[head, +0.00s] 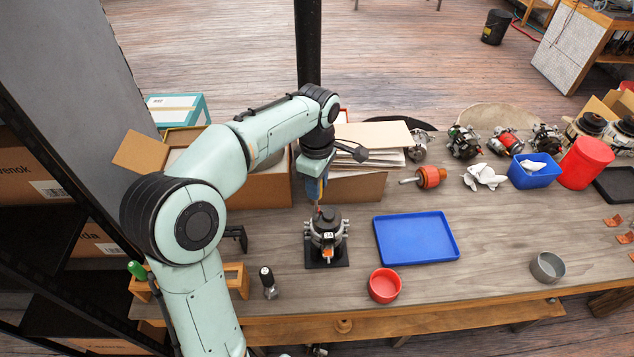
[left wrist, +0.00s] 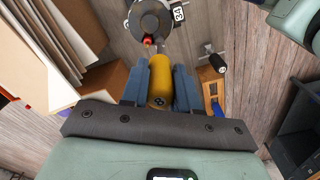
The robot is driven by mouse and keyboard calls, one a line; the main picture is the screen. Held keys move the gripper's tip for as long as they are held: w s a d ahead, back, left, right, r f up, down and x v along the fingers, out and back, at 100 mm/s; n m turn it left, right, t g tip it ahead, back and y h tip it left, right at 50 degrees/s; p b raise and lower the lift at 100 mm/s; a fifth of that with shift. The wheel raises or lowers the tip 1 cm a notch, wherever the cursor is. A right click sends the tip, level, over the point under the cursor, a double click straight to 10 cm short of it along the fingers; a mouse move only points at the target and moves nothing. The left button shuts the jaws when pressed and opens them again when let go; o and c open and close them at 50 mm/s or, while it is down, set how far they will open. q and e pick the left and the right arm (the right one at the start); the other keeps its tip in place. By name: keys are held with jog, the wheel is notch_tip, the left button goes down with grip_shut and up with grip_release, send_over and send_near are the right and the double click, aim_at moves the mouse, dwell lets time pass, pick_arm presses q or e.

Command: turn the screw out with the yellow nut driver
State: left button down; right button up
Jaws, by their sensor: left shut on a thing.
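My left gripper (head: 317,186) is shut on the yellow handle of the nut driver (left wrist: 160,78); the handle lies between the two blue-grey fingers in the left wrist view. The driver points down at the alternator (head: 327,238), which stands on a black base plate (head: 340,262) on the bench. A small red piece (left wrist: 148,41) shows near the driver's far end, close to the alternator body (left wrist: 152,18). I cannot make out the screw, or whether the driver's tip touches it. My right gripper is in neither view.
A blue tray (head: 416,260) and a red dish (head: 384,286) stand right of the alternator. A black-handled tool (head: 267,280) and a wooden rack (head: 236,278) are to its left. An open cardboard box (head: 355,188) is close behind. Bare bench lies between the tray and the grey dish (head: 547,267).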

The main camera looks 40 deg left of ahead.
pick_arm(q)
jog(key=n, duration=0.3)
jog(key=shift+n, duration=0.4)
jog(key=n, duration=0.2)
jog(key=shift+n, duration=0.4)
jog(key=n, duration=0.7)
jog(key=shift+w+a, duration=0.1)
jog(key=shift+a, duration=0.05)
jog(key=shift+r, duration=0.1)
